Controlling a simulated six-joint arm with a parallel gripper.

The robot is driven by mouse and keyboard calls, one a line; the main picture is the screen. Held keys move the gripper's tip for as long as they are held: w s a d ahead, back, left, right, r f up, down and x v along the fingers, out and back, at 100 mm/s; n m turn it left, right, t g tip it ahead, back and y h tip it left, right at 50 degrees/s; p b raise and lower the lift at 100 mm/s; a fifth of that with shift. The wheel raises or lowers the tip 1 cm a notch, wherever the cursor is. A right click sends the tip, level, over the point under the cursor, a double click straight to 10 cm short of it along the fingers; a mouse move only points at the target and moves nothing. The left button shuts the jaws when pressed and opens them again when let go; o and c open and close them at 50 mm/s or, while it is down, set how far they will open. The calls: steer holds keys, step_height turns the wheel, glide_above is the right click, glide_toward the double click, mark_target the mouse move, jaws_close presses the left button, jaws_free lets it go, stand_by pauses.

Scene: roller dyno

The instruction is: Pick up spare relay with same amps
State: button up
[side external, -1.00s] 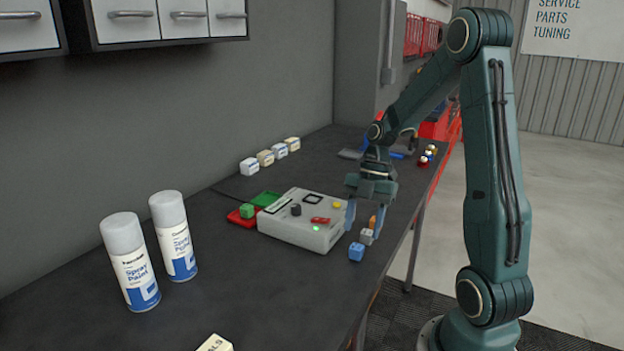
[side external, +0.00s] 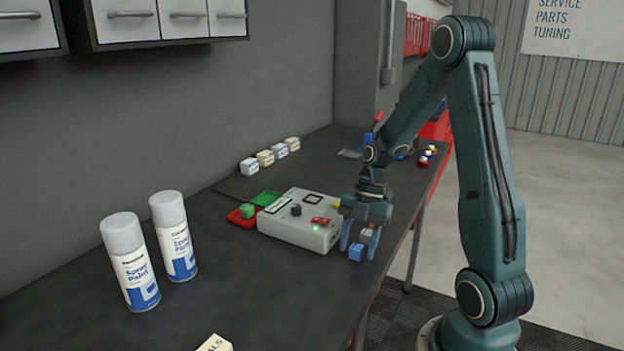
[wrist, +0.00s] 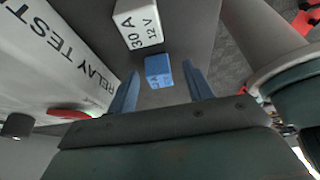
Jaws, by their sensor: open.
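A small blue relay (side external: 356,253) stands on the dark bench near its front edge; it also shows in the wrist view (wrist: 158,71), its label too small to read. My gripper (side external: 357,255) is open over it, one finger on each side, and I cannot tell whether they touch it. In the wrist view the fingertips (wrist: 162,71) flank the blue relay. A grey-white relay (wrist: 138,24) marked "30 A 12 V" stands close beyond it; in the side view it is partly hidden behind my gripper (side external: 366,233).
A grey relay tester (side external: 290,228) with a knob and red switch stands close left of my gripper. Two spray cans (side external: 130,262) stand at the left. Several small boxes (side external: 250,167) line the wall. Open bench lies in the front middle.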

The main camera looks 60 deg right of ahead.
mark_target(357, 245)
steer(key=c, duration=1.1)
steer(key=shift+o, duration=0.2)
steer(key=shift+r, duration=0.1)
step_height(357, 245, up, 20)
stand_by(0.3)
stand_by(0.6)
